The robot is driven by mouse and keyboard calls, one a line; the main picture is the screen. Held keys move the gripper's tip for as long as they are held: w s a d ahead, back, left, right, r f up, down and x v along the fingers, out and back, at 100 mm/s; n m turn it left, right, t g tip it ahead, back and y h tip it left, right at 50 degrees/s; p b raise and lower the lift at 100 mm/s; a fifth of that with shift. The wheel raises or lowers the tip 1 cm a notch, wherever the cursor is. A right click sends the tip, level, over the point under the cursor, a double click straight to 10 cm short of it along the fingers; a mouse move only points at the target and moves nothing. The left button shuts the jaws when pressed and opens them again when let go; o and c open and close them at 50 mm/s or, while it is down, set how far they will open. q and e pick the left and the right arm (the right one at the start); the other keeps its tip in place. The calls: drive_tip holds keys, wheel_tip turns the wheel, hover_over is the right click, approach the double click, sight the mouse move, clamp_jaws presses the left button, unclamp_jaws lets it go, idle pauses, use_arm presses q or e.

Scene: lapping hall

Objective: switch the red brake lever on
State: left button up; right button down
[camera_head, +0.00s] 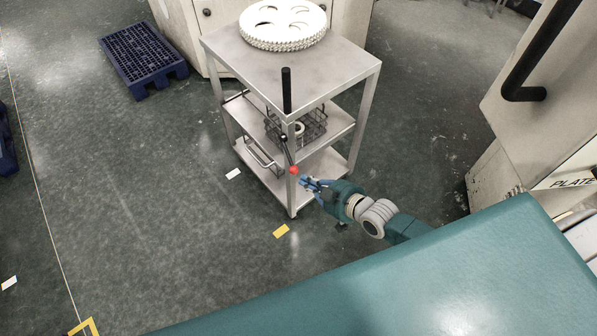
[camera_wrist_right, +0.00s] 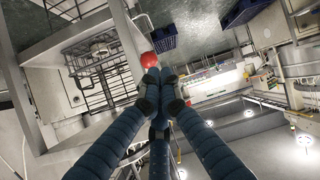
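The brake lever is a thin dark rod (camera_head: 288,153) on the near corner post of a grey metal cart, slanting down to a red ball knob (camera_head: 294,170) at its lower end. My right gripper (camera_head: 304,183) is beside the knob, just right of and below it in the head view. In the right wrist view the red knob (camera_wrist_right: 149,60) sits right at the tips of the blue fingers. The fingertips (camera_wrist_right: 156,82) are drawn together with no clear gap; I cannot tell if they touch the knob. My left gripper is out of view.
The cart's top (camera_head: 230,50) carries a white toothed disc (camera_head: 283,24); its middle shelf holds a wire basket (camera_head: 310,126). A black upright handle (camera_head: 286,90) rises at the near corner. A blue pallet (camera_head: 142,58) lies back left.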

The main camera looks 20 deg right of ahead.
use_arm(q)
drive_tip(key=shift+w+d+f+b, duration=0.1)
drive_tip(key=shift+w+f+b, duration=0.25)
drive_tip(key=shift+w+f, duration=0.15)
use_arm(e)
drive_tip(key=s, duration=0.1)
drive_tip(key=s+d+f, duration=0.1)
drive_tip(key=s+d, duration=0.1)
drive_tip(key=shift+s+f, duration=0.35)
drive_tip(key=shift+f, duration=0.05)
